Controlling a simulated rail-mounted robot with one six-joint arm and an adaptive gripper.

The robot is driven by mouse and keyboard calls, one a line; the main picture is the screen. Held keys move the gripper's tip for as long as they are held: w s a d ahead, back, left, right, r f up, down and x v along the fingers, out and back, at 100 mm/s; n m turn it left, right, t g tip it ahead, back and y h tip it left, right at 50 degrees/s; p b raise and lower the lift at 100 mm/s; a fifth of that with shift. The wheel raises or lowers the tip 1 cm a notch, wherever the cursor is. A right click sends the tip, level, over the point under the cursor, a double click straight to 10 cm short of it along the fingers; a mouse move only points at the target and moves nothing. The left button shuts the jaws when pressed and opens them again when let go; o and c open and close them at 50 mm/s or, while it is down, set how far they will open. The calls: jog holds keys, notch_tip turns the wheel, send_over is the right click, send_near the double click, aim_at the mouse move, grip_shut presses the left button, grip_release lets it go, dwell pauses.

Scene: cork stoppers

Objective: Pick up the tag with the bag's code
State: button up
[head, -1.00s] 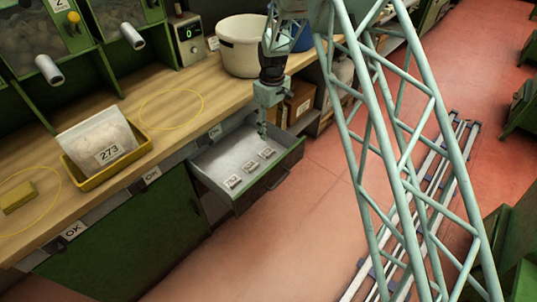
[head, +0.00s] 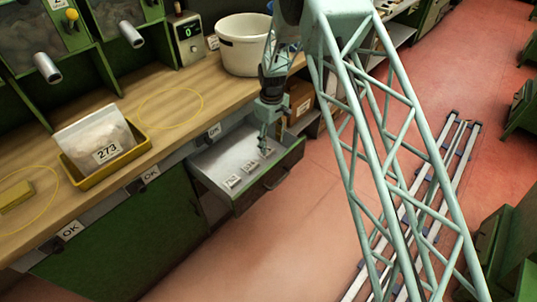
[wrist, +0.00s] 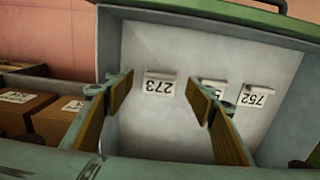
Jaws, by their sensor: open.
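The bag (head: 97,136) stands in a yellow tray (head: 127,153) on the bench and its label reads 273. A white tag reading 273 (wrist: 159,83) lies in the open drawer (head: 216,161), upside down in the wrist view. A tag reading 752 (wrist: 257,95) lies to its right. Between them is a third tag (wrist: 216,88), partly hidden by my right finger; only a 5 shows. My gripper (wrist: 162,90) is open and empty above the drawer, its fingers either side of the 273 tag in the picture. In the head view my gripper (head: 262,146) is over the tag farthest from the bag.
Drawer walls surround the tags, with the front rim (wrist: 220,18) at the top of the wrist view. Cardboard boxes (wrist: 62,118) sit on a shelf beside the drawer.

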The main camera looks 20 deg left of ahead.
aim_at(271, 152)
jog(key=shift+s+f+b, duration=0.1)
jog(key=shift+f+b, duration=0.6)
jog(key=shift+f, duration=1.95)
jog(key=shift+c, duration=0.2)
jog(key=c, duration=0.8)
